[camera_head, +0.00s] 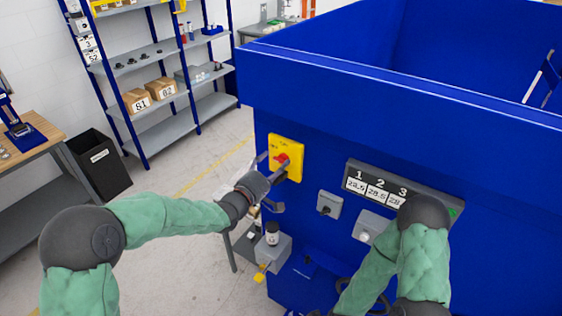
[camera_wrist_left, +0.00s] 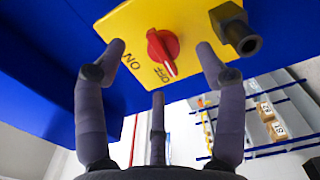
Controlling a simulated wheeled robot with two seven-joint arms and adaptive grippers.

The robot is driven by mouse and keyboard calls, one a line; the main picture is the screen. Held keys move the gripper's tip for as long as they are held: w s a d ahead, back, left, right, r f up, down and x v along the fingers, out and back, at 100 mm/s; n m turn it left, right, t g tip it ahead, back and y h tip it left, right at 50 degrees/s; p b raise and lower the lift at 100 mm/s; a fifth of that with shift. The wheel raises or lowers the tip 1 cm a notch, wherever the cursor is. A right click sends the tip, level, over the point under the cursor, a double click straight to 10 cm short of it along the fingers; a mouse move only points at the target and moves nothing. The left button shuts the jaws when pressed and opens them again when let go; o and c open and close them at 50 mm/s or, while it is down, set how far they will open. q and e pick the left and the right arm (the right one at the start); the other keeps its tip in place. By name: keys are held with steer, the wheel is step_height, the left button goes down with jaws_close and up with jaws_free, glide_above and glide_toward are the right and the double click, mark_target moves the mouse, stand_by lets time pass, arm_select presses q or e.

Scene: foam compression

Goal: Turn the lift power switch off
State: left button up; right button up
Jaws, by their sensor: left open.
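The lift power switch is a red rotary knob (camera_wrist_left: 162,50) on a yellow plate (camera_wrist_left: 185,18) with ON and OFF labels. In the left wrist view, the knob's white-marked end lies beside the OFF label. In the head view the knob (camera_head: 281,159) and plate (camera_head: 288,146) are on the blue machine's front, partly hidden by my left gripper. My left gripper (camera_head: 272,170) is open at the plate, with its fingers spread around the knob (camera_wrist_left: 160,58). A gap shows between fingers and knob in the wrist view.
A black fitting (camera_wrist_left: 237,32) sticks out beside the right fingertip in the wrist view. A numbered display panel (camera_head: 376,187) and small grey boxes (camera_head: 329,205) are right of the switch. Shelves (camera_head: 150,85) and a black bin (camera_head: 98,163) stand left; floor between is clear.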

arm_select(q)
steer(key=v, duration=0.6)
steer(key=shift+s+b, duration=0.15)
steer(key=shift+b, duration=0.2)
steer(key=shift+a+f, duration=0.1)
steer(key=shift+a, duration=0.05)
stand_by(0.3)
